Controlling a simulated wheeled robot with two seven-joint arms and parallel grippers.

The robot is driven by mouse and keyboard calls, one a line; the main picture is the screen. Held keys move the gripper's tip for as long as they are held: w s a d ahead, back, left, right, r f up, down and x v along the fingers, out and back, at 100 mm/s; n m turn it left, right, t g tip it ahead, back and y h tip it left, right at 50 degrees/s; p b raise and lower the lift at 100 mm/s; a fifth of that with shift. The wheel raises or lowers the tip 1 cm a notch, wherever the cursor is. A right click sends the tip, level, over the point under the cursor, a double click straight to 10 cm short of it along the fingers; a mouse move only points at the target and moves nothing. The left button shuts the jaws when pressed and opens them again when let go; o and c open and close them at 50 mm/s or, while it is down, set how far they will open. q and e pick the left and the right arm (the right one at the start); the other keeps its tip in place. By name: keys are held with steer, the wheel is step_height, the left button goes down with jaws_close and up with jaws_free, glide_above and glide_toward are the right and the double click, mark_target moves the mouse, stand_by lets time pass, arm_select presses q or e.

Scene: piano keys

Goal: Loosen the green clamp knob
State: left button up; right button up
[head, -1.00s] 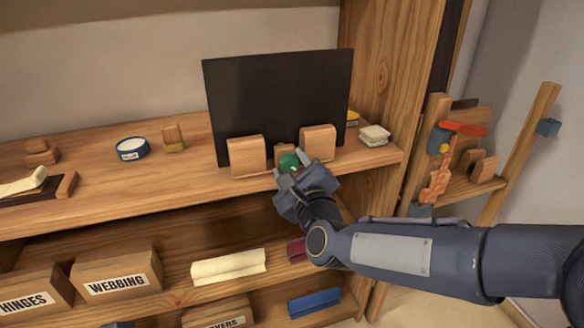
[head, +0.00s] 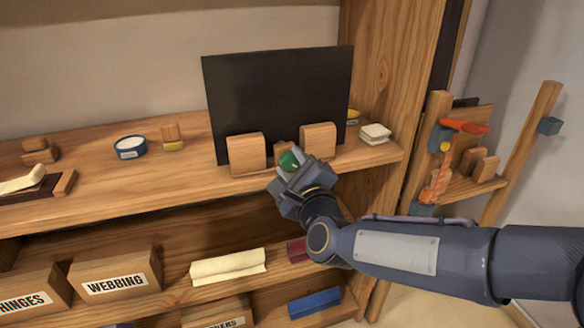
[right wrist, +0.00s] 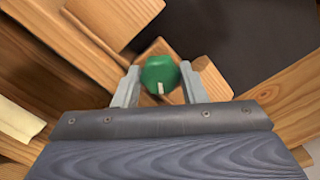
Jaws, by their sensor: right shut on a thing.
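The green clamp knob (head: 289,160) sits at the front of the wooden clamp, between two upright wooden blocks (head: 246,154) and (head: 318,142), on the upper shelf. A black panel (head: 277,100) stands upright behind the blocks. My right gripper (head: 286,172) is shut on the knob. In the right wrist view, the knob (right wrist: 159,74) lies between the two fingers and shows a white mark on its lower side. Part of the knob is hidden by the gripper in the head view. My left gripper does not show.
A blue-rimmed tin (head: 130,147) and a small wooden block with a yellow base (head: 172,137) stand left on the upper shelf (head: 130,190). White pads (head: 375,134) lie to the right. Below are a WEBBING box (head: 115,278) and a cream cloth (head: 228,267).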

steer(key=n, duration=0.2)
steer(key=shift+n, duration=0.4)
steer(key=n, duration=0.2)
steer(key=shift+n, duration=0.4)
steer(key=n, duration=0.2)
steer(key=shift+n, duration=0.3)
steer(key=n, duration=0.3)
steer(key=shift+n, duration=0.3)
steer(key=n+p, duration=0.1)
steer(key=n, duration=0.2)
steer(key=shift+n, duration=0.3)
steer(key=n+p, duration=0.1)
steer(key=n, duration=0.2)
steer(key=shift+n, duration=0.4)
steer(key=n+p, duration=0.2)
steer(key=n, duration=0.4)
steer(key=shift+f, duration=0.1)
